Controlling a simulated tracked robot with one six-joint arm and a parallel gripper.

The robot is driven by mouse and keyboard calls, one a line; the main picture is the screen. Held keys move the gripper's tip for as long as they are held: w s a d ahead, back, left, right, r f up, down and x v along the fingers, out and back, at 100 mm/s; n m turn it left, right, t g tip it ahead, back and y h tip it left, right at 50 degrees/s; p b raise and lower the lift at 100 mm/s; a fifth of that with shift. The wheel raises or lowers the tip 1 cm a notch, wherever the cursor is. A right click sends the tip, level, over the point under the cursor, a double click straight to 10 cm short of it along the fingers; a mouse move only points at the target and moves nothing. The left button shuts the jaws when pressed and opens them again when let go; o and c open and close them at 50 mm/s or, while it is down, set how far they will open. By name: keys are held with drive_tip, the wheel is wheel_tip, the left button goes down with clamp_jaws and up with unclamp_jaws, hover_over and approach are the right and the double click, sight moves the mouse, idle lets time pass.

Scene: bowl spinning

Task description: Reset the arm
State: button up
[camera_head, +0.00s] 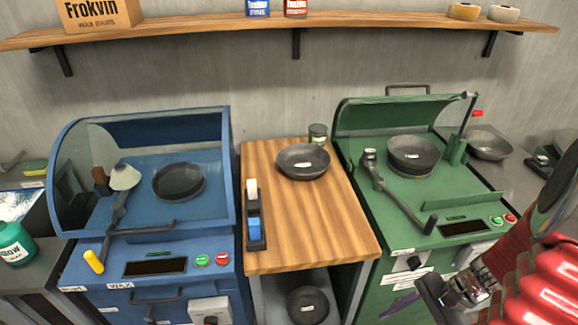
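My arm (540,275) comes in from the right edge, with red ribbed parts and a dark link. My gripper (440,296) is at the lower right, in front of the green machine (405,205). It looks apart from the machine's front face. Whether its fingers are open or shut is not clear, and I see nothing certain held in it. A purple strip (398,306) shows just left of it; I cannot tell whether they touch.
A blue machine (150,190) stands left, its clear hood lowered. A wooden table (300,235) between the machines bears a dark bowl (303,161). The green machine's hood is raised over another bowl (413,155). A shelf (350,22) runs along the wall.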

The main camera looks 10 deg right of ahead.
drive_tip(key=w+a+r+n+t+h, duration=0.1)
drive_tip(key=w+a+r+n+h, duration=0.1)
drive_tip(key=r+n+h, duration=0.4)
drive_tip(key=w+a+r+n+h, duration=0.1)
drive_tip(key=w+r+n, duration=0.1)
drive_tip(key=r+n, duration=0.4)
drive_tip(key=a+r+n+t, duration=0.3)
drive_tip(key=a+r+t, duration=0.1)
drive_tip(key=a+r, duration=0.6)
drive_tip(key=shift+r+n, duration=0.3)
drive_tip(key=shift+r, duration=0.4)
